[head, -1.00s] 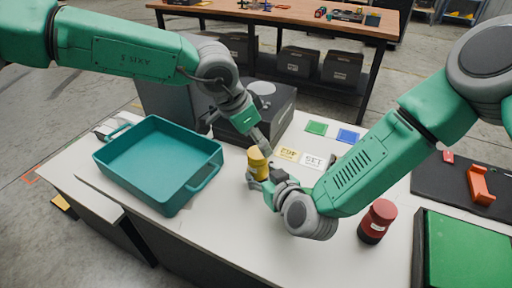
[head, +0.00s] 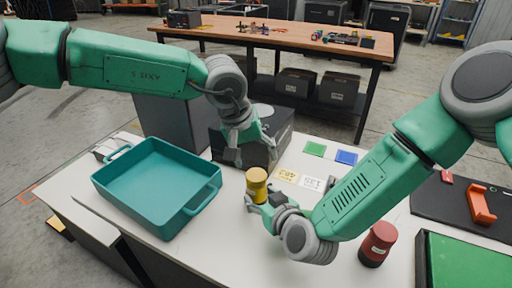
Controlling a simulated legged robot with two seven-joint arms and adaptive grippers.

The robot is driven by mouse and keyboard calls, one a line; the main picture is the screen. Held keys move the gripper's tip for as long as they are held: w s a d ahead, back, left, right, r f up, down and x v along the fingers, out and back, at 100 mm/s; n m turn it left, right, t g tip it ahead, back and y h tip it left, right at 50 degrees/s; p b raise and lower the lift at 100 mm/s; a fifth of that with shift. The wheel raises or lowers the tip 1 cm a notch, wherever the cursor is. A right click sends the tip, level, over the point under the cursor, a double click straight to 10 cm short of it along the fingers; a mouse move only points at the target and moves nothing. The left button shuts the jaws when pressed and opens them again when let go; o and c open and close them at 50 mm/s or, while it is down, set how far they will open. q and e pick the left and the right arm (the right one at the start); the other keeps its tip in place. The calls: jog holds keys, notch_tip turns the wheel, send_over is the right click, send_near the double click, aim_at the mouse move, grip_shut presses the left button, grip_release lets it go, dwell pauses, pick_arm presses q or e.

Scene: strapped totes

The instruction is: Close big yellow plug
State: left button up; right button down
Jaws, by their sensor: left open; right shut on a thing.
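The big yellow plug (head: 257,185) is a yellow cylinder with a darker yellow top. It stands upright over the white table, in the middle of the head view. My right gripper (head: 252,202) is shut on its lower part from the right. My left gripper (head: 242,158) is open and empty, above and behind the plug, apart from it, with its fingers pointing down. Whether the plug touches the table is hard to tell.
A teal tote (head: 158,230) stands empty on the left. A dark box (head: 226,146) is behind my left gripper. A red cylinder with a dark base (head: 379,242) stands at the right. Green (head: 314,149) and blue (head: 346,157) squares and printed cards (head: 287,176) lie flat on the table.

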pick_arm(q)
jog(key=n, duration=0.4)
jog(key=shift+w+r+n, duration=0.1)
jog(key=shift+n, duration=0.3)
jog(key=n, duration=0.4)
jog(key=shift+d+r+y, duration=0.1)
jog(key=shift+y, duration=0.2)
jog(key=n, duration=0.7)
jog(key=shift+r+g+y, duration=0.15)
jog(key=shift+g+y, duration=0.15)
jog(key=n, duration=0.6)
jog(key=shift+w+r+n, duration=0.1)
jog(key=shift+r+n, duration=0.1)
jog(key=shift+n, duration=0.2)
jog(key=n, duration=0.6)
jog(key=shift+r+n+g+y, duration=0.2)
jog(key=shift+n+g+y, duration=0.1)
jog(key=shift+g+y, duration=0.1)
jog(key=n, duration=0.4)
jog(key=shift+r+n, duration=0.1)
jog(key=shift+n, duration=0.2)
jog(key=n, duration=0.4)
jog(key=shift+s+r, duration=0.15)
jog(key=shift+s, duration=0.05)
jog(key=n, duration=0.4)
jog(key=shift+r+n+g+y, duration=0.15)
jog(key=shift+n+g+y, duration=0.15)
jog(key=n, duration=0.6)
jog(key=shift+s+r, duration=0.2)
